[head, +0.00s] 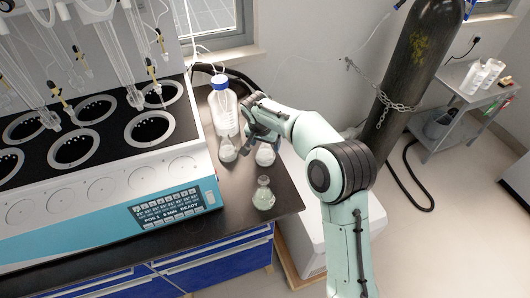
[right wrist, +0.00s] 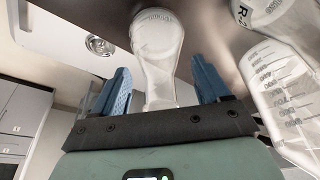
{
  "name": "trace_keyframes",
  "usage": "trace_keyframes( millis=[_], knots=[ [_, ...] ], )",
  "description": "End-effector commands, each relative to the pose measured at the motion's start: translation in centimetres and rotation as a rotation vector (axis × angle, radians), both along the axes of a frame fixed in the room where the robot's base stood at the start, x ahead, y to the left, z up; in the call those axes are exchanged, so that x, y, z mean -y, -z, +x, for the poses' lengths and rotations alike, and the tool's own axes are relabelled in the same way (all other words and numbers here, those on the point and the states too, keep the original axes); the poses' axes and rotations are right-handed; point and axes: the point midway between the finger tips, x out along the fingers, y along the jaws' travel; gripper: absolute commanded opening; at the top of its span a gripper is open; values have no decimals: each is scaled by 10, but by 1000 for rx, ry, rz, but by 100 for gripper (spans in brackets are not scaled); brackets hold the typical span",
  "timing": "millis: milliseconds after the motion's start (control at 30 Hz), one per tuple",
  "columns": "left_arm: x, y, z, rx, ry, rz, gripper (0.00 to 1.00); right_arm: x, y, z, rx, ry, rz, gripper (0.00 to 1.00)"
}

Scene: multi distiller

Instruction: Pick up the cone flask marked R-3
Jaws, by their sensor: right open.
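Three small clear cone flasks stand on the dark bench in the head view: a left flask (head: 227,151), a middle flask (head: 265,155) and a front flask (head: 263,196). I cannot read their marks there. My right gripper (head: 256,132) is just above and behind the middle flask. In the right wrist view my right gripper (right wrist: 160,76) is open, with a clear flask (right wrist: 158,42) between its blue fingers and no visible grip on it. Another flask (right wrist: 268,14), its mark starting "R-" and partly cut off, is at the upper right. My left gripper is out of view.
A blue-capped graduated bottle (head: 223,107) stands close to the left flask; it also shows in the right wrist view (right wrist: 280,95). The multi distiller (head: 150,180) fills the left of the bench. A chained gas cylinder (head: 415,70) and a grey cart (head: 455,115) stand at right.

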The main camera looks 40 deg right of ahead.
Motion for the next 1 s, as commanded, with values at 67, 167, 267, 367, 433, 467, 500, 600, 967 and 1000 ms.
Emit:
trace_keyframes(
  millis=[67, 167, 267, 367, 433, 467, 500, 600, 967, 1000],
  knots=[
    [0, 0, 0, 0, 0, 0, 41, 0, 0, 0, 0, 0, 0, 56],
    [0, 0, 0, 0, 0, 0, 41, 0, 0, 0, 0, 0, 0, 23],
    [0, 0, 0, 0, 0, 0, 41, 0, 0, 0, 0, 0, 0, 0],
    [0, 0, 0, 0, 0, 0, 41, 0, -1, 0, 2, 1, 0, 0],
    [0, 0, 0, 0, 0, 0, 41, 0, -1, 0, 2, 1, 0, 0],
    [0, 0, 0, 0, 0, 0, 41, 0, -1, 0, 2, 1, 0, 0],
    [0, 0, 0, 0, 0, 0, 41, 0, -1, 0, 2, 1, 0, 0],
    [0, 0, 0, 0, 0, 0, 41, 0, -2, 0, 2, 1, 0, 0],
    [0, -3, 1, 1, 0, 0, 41, 0, -22, 1, 3, 1, 0, 0],
    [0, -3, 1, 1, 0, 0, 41, 0, -26, 0, 3, 1, 0, 0]
  ],
)
